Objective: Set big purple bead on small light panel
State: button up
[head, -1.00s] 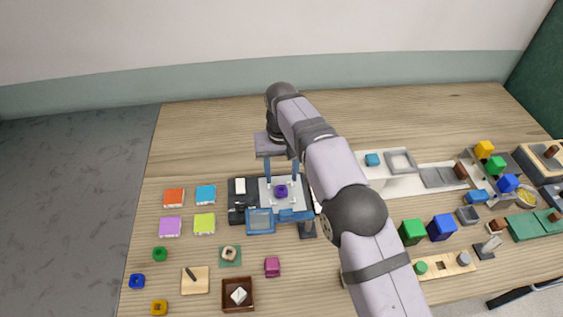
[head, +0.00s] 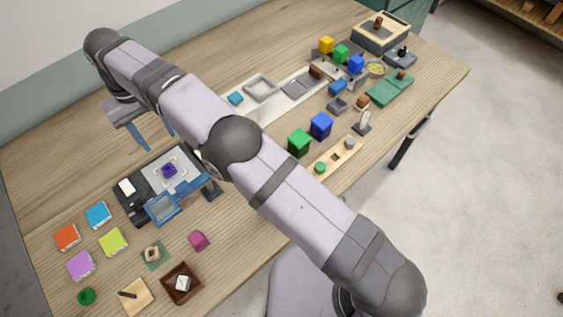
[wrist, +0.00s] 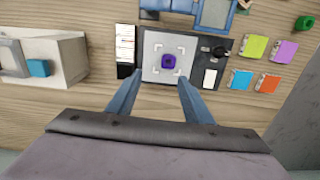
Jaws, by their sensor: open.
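The purple bead (head: 169,170) rests on the pale square panel with white corner marks (head: 152,173), near its middle. In the wrist view the bead (wrist: 168,61) sits inside the corner marks of the panel (wrist: 150,72). My gripper (head: 160,142) is open and empty, above the table behind the panel. In the wrist view its two blue fingers (wrist: 160,82) are spread, with their tips near the panel's edge, and the bead lies beyond them. The fingers do not touch the bead.
A blue framed pane (head: 164,208) stands at the panel's front on a dark base. Orange, blue, lime and purple tiles (head: 81,265) lie to the left. A white board with a grey tray (head: 261,87) and green and blue cubes (head: 321,125) are to the right.

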jog(key=w+d+r+m, duration=0.2)
jog(key=w+d, duration=0.5)
jog(key=d, duration=0.6)
jog(key=d+m, duration=0.3)
jog(key=d, duration=1.3)
jog(key=s+d+f+m, duration=0.1)
jog(key=s+d+f, duration=0.2)
jog(key=s+d, duration=0.6)
jog(key=s+d+f+m, duration=0.2)
jog(key=s+d+f, duration=0.1)
jog(key=s+d, duration=0.6)
jog(key=shift+s+d+f+m, duration=0.15)
jog(key=shift+d+f+m, duration=0.15)
jog(key=shift+d+f, duration=0.05)
